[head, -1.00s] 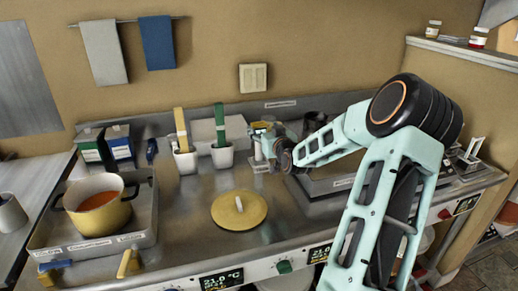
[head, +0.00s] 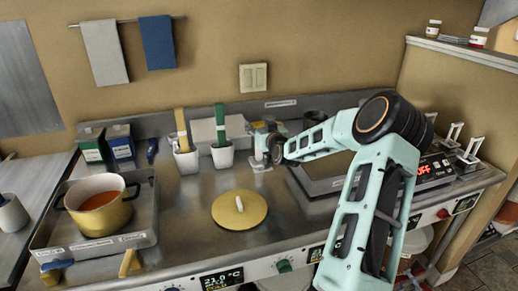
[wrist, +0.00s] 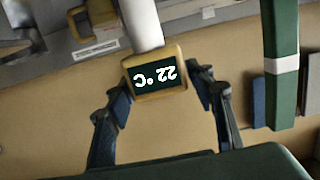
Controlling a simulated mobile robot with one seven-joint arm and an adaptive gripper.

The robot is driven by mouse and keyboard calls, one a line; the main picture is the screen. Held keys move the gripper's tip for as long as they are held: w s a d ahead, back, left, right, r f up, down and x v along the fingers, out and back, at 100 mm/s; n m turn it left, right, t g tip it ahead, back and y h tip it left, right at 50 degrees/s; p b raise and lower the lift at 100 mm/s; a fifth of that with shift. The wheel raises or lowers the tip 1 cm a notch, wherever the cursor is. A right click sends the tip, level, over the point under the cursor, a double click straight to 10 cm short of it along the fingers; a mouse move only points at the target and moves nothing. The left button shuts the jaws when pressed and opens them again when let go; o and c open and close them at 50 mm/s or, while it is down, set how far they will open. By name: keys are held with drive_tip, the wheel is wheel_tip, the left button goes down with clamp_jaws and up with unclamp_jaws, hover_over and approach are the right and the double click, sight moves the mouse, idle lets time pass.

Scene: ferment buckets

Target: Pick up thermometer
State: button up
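The thermometer has a yellow-edged dark display (wrist: 156,76) reading 22 °C, upside down in the wrist view, and a thick white stem (wrist: 142,24). My gripper (wrist: 162,92) is around the display, one dark finger on each side. The fingers are spread and very close to its edges; contact is not clear. In the head view my gripper (head: 275,150) is at the back of the counter, by a small white stand (head: 261,167). My gripper and wrist partly hide the thermometer there.
White cups with a yellow-handled tool (head: 181,128) and a green-handled tool (head: 220,124) stand left of my gripper. The green handle (wrist: 281,60) is near in the wrist view. A round yellow lid (head: 239,210) lies in front; a pot (head: 100,205) stands left.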

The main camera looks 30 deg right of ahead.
clamp_jaws()
drive_tip(key=shift+r, duration=0.15)
